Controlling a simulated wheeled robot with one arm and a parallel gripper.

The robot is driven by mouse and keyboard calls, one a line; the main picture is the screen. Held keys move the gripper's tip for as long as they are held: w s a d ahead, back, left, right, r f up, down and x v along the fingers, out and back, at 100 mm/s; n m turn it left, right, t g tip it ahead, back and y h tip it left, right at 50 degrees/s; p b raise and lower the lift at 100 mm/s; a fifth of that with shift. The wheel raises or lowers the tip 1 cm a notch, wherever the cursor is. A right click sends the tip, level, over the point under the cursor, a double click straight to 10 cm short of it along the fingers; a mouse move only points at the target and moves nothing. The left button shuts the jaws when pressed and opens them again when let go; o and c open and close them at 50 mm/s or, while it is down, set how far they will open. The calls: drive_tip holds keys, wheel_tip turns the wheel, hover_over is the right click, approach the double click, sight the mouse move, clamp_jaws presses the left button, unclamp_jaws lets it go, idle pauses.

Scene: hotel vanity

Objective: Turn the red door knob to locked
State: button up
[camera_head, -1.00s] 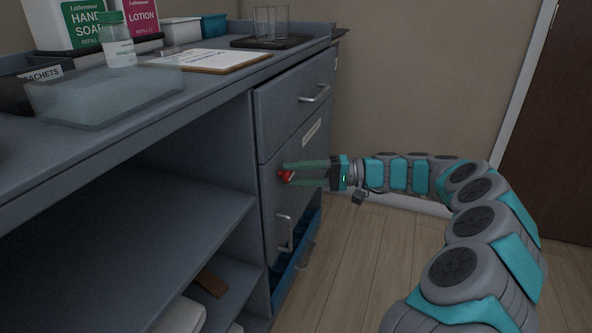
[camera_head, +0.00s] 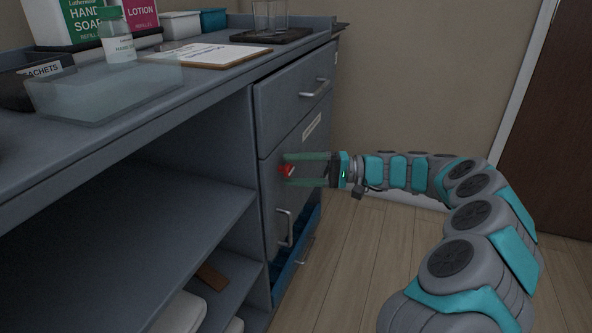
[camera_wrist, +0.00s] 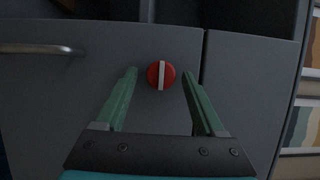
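The red door knob (camera_head: 286,170) is on the grey cabinet door below the top drawer. In the wrist view the knob (camera_wrist: 161,75) is a round red disc with a white bar across it, which runs along the picture's vertical. My gripper (camera_head: 287,169) is level with the knob in the head view. In the wrist view my gripper (camera_wrist: 158,72) is open, with one green finger on each side of the knob. Gaps show between both fingers and the knob. Whether the fingertips reach past the knob's face I cannot tell.
A bar handle (camera_head: 285,228) sits on the same door below the knob, and a drawer handle (camera_head: 315,89) is above. The floor (camera_head: 345,270) right of the cabinet is clear.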

drive_tip(key=d, duration=0.7)
drive_tip(key=shift+w+d, duration=0.15)
drive_tip(key=shift+d, duration=0.25)
drive_tip(key=s+a+r+n+g+h, duration=0.15)
drive_tip(key=s+a+h, duration=0.3)
drive_tip(key=s, duration=0.65)
drive_tip(key=s+a+r+n+g+h, duration=0.1)
drive_tip(key=s+a+n+g+h, duration=0.3)
drive_tip(key=s, duration=0.8)
drive_tip(key=s+d+f+m+t+h, duration=0.2)
drive_tip(key=s+d+f+m+h, duration=0.1)
drive_tip(key=s+d+f, duration=0.3)
drive_tip(key=s+d+f+m+t+h, duration=0.2)
drive_tip(key=s+d+f+h, duration=0.4)
drive_tip(key=s+d, duration=0.5)
drive_tip(key=shift+s+d+f+m, duration=0.35)
drive_tip(key=shift+s+m, duration=0.1)
drive_tip(key=shift+s, duration=0.75)
